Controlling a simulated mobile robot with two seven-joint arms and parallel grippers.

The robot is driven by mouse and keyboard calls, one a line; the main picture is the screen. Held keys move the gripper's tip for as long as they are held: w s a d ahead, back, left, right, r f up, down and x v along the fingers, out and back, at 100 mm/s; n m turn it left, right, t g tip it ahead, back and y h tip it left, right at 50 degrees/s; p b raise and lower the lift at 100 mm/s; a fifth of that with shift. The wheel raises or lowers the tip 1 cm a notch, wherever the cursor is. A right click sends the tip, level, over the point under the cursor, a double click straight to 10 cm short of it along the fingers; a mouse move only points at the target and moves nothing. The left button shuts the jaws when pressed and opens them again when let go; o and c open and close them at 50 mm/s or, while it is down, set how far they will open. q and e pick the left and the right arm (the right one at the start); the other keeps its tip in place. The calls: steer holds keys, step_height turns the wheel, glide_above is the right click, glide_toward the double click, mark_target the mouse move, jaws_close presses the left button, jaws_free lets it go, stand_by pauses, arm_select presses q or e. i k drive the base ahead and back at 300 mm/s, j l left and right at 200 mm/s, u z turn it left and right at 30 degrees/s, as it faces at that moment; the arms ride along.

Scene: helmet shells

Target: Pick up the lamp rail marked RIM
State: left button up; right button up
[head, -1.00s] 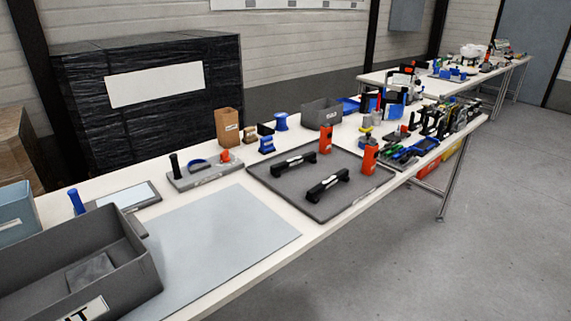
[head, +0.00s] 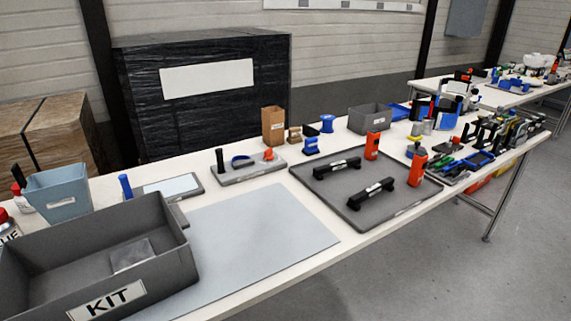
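Two black rails with white labels lie on a dark grey tray (head: 360,218) near the middle of the long table. The farther black rail (head: 337,168) and the nearer black rail (head: 372,194) lie roughly parallel. Their label text is too small to read, so I cannot tell which one is marked RIM. Two orange-red blocks, a farther one (head: 372,146) and a nearer one (head: 417,170), stand upright at the tray's right side. Neither of my grippers is in the head view.
A grey bin marked KIT (head: 190,262) stands at the front left, with a light grey mat (head: 262,232) beside it. A grey holder (head: 248,174) sits behind the mat. Tools crowd the table's right end. A black wrapped stack (head: 205,120) stands behind.

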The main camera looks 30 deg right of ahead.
mark_target(354, 162)
steer(key=l+u, duration=0.45)
steer(key=k+l+u, duration=0.1)
steer(key=l+u, duration=0.2)
steer(key=u, duration=0.15)
steer(key=k+l+u, duration=0.55)
steer(key=l, duration=0.2)
steer(key=k+l+u, duration=0.25)
steer(key=k+l, duration=0.25)
steer(key=l, duration=0.2)
